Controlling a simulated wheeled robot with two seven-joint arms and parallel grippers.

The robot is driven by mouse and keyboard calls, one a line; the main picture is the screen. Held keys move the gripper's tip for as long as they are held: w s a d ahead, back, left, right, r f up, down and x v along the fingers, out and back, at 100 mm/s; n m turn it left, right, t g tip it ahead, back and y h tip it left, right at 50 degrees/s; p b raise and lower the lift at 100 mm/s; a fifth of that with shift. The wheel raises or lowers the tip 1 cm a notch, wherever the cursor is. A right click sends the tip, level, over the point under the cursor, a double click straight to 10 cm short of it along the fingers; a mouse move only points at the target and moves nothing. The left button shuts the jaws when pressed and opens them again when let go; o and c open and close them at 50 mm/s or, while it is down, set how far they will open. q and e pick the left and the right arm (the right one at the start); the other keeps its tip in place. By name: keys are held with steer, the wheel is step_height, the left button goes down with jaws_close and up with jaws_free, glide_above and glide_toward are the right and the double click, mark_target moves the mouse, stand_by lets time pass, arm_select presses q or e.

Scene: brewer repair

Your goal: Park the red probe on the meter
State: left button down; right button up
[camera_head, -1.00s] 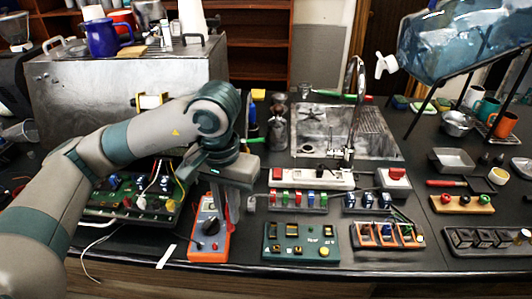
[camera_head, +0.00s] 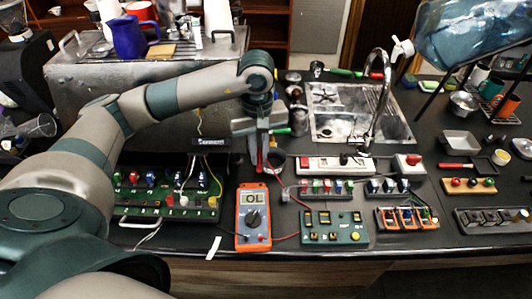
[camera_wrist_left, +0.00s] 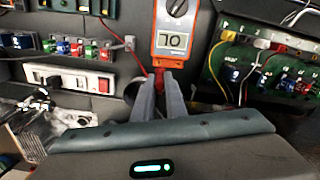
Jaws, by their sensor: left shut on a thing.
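The orange meter (camera_head: 253,226) lies on the dark bench with its display reading OL; it also shows at the top of the left wrist view (camera_wrist_left: 174,42). My left gripper (camera_head: 263,168) is just behind the meter's top end, fingers pointing down. In the left wrist view, my left gripper (camera_wrist_left: 160,90) is shut on the red probe (camera_wrist_left: 158,82), held between the fingertips close to the meter's top edge. Whether the probe touches the meter I cannot tell. A red lead curves from the probe to the meter's right side. My right gripper is not in view.
A green circuit board (camera_head: 150,203) with coloured parts is left of the meter. A teal switch panel (camera_head: 334,228) is close on its right. A white power strip (camera_head: 335,164) and a sink (camera_head: 340,100) are behind. A steel brewer box (camera_head: 130,95) stands back left.

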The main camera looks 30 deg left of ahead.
mark_target(260, 169)
arm_select(q)
steer(key=shift+w+a, duration=0.1)
steer(key=shift+w, duration=0.05)
steer(key=shift+d, duration=0.25)
steer(key=shift+a+f, duration=0.15)
steer(key=shift+f, duration=0.5)
steer(key=shift+f+b, duration=0.3)
steer(key=shift+f, duration=2.05)
steer(key=shift+r, duration=0.15)
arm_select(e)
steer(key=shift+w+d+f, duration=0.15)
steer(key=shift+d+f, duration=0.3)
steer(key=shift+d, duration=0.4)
arm_select(q)
steer(key=shift+b, duration=0.45)
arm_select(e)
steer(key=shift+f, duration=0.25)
